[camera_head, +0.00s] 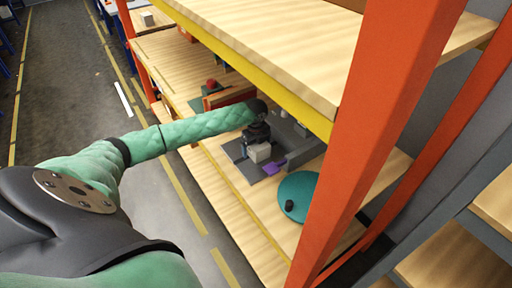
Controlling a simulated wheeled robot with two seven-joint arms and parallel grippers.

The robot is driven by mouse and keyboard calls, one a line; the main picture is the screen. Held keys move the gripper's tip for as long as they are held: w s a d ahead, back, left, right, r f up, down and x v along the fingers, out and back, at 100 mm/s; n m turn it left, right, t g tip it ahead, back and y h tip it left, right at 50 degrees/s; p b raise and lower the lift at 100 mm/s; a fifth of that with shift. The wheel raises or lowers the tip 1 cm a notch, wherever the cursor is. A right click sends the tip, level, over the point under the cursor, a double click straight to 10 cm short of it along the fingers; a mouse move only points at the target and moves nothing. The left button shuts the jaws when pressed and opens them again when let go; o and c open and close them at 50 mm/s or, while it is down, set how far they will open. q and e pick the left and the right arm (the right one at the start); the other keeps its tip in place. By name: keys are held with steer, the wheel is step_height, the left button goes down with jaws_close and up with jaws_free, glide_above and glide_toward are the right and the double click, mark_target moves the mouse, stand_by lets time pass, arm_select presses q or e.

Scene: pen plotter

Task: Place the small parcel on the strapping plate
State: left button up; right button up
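A small pale box, which looks like the small parcel (260,153), is on the middle shelf, directly below the dark gripper of my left arm. My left gripper (258,142) reaches in over the shelf and is at the box's top. Its fingers are too small and dark to show whether they are closed on the box. A flat dark grey plate (236,152), possibly the strapping plate, lies under and around the gripper and box. I cannot tell whether the box touches it. My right gripper is not in view.
A grey block (304,152) stands to the right, with a purple piece (273,168) in front. A teal disc (300,188) carries a small black object (289,206). A red-orange box (230,96) sits to the left. An orange post (375,120) and upper shelf (270,42) border the space.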

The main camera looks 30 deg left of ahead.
arm_select(q)
steer(key=shift+r, duration=0.15)
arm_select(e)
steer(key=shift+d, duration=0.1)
arm_select(q)
steer(key=shift+r, duration=0.25)
step_height(320, 180, up, 11)
steer(key=b, duration=0.3)
steer(key=shift+f+b, duration=0.2)
steer(key=shift+b, duration=0.15)
steer(key=shift+r, duration=0.4)
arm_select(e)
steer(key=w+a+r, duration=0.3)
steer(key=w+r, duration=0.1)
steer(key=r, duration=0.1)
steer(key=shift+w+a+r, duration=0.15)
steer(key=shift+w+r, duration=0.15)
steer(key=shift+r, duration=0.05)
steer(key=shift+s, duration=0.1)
